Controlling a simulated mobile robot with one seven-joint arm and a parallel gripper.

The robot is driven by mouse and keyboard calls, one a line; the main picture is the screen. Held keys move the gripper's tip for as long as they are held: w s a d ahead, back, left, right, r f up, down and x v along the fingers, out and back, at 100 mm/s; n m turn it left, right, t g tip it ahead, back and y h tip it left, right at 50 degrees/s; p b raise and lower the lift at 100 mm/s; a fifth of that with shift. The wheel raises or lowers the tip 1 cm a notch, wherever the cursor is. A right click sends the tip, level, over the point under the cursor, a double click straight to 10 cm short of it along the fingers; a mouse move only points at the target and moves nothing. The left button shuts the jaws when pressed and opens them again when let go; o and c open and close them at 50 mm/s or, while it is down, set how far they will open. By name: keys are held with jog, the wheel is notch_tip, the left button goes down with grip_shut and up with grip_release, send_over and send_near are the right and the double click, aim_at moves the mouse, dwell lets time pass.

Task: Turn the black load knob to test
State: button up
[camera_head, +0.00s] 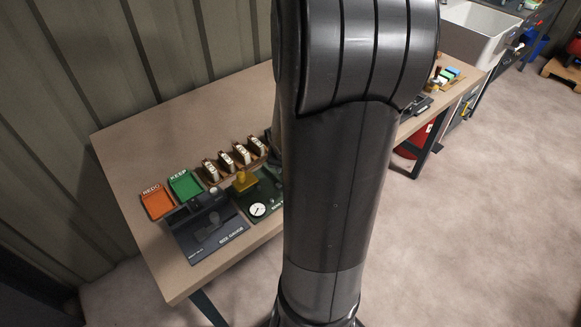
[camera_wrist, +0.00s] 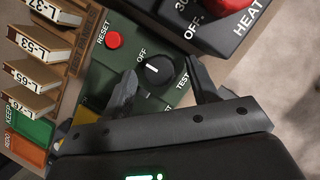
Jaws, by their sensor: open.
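In the wrist view, the black load knob (camera_wrist: 160,72) sits on a dark green panel (camera_wrist: 122,36), with a short white mark on its face. The mark lies on the side nearer the OFF label (camera_wrist: 141,57). The TEST label (camera_wrist: 182,81) is on its other side, close to a finger. My gripper (camera_wrist: 163,74) is open, with one finger on each side of the knob. I cannot tell whether either finger touches it. In the head view my arm covers the gripper and the knob; part of a dark green unit with a white dial (camera_head: 258,210) shows beside it.
A red RESET button (camera_wrist: 113,40) is near the knob. A dark HEAT box with a red knob (camera_wrist: 226,5) stands close to the right finger. Labelled wooden holders (camera_wrist: 42,40), a green KEEP tray (camera_head: 185,185) and an orange REDO tray (camera_head: 157,204) are left. A size gauge (camera_head: 207,228) stands in front.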

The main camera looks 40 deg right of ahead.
jog(key=shift+w+f, duration=0.1)
jog(key=shift+f, duration=0.3)
jog(key=shift+d, duration=0.1)
jog(key=c, duration=1)
